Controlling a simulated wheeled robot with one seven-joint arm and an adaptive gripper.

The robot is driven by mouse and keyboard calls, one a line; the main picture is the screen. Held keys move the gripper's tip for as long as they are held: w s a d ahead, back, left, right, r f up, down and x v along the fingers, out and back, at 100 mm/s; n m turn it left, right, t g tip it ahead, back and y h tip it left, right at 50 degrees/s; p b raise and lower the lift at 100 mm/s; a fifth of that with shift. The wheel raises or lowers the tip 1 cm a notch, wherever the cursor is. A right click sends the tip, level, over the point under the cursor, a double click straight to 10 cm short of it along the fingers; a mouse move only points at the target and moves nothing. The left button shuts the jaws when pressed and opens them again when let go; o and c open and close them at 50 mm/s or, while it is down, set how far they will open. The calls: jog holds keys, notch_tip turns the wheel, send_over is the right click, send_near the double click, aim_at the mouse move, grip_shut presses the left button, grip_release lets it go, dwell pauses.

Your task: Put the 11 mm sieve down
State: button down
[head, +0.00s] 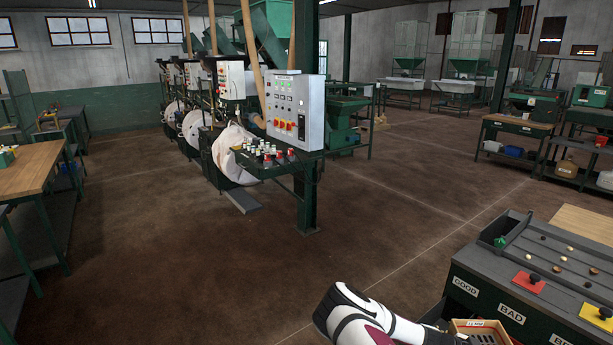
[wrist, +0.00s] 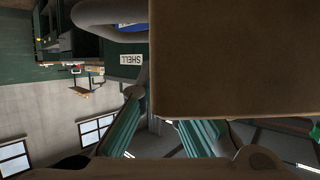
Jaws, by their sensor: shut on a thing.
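The 11 mm sieve (head: 478,323) shows at the bottom edge of the head view, a light wooden frame with a white "11 MM" label and a dark slotted inside. Its lower part is cut off by the picture edge. In the wrist view a plain brown side of it (wrist: 235,60) fills the upper right, very close to the camera. My gripper (wrist: 162,115) shows its teal fingers at that side's lower left and is shut on the sieve. The exact contact is hidden. In the head view my white arm reaches to the sieve's left.
A dark sorting bench (head: 535,270) with GOOD and BAD labels, a red plate (head: 528,283) and a yellow plate (head: 597,316) stands right beside the sieve. A SHELL label (wrist: 131,59) shows in the wrist view. A control cabinet (head: 296,108) stands farther back. The middle floor is clear.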

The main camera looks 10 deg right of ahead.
jog(key=w+a+r+n+t+y, duration=0.1)
jog(key=w+a+r+n+t, duration=0.3)
jog(key=w+a, duration=0.35)
jog(key=w+a+r+n+t+y, duration=0.1)
jog(key=w+a+r+n+t, duration=0.1)
jog(key=w+a+n+t, duration=0.45)
jog(key=w+a+r+n+t+y, duration=0.1)
jog(key=w+a+r+n+t, duration=0.15)
jog(key=w+a, duration=0.55)
jog(key=w+a+r+n+t+y+b, duration=0.1)
jog(key=w+a+r+n+t+y, duration=0.25)
jog(key=a+r, duration=0.7)
jog(key=a+r+n+t+y+b, duration=0.1)
jog(key=a+r+n+t+y, duration=0.1)
jog(key=a+r+n+y, duration=0.8)
jog(key=s+a+f+m+h, duration=0.3)
jog(key=s+f+m, duration=0.1)
jog(key=f, duration=0.3)
jog(key=shift+s+f+m+h, duration=0.3)
jog(key=shift+s+m+h, duration=0.05)
jog(key=shift+s, duration=0.2)
jog(key=shift+f+g, duration=0.1)
jog(key=shift+g, duration=0.15)
